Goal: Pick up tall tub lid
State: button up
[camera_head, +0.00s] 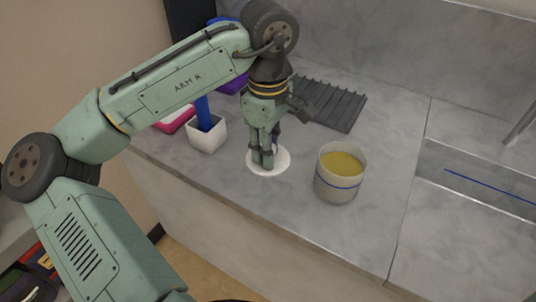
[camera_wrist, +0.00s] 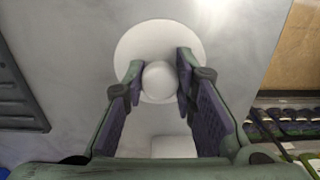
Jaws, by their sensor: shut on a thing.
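The tall tub lid (camera_head: 281,167) is a round white disc on the grey counter, left of the tub. In the wrist view the lid (camera_wrist: 127,48) shows a round white knob at its middle. My gripper (camera_head: 263,160) points straight down over the lid. In the wrist view my gripper (camera_wrist: 159,77) has one finger on each side of the knob, shut on it. The tub (camera_head: 333,190), off-white with a blue stripe and yellow contents, stands open to the right. I cannot tell whether the lid touches the counter.
A white square cup (camera_head: 208,136) with a blue item in it stands left of my gripper. A dark ribbed mat (camera_head: 330,103) lies behind. A sink (camera_head: 480,190) is at the right. The counter's front edge is close in front of the tub.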

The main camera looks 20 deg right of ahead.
jog(key=shift+c, duration=1.1)
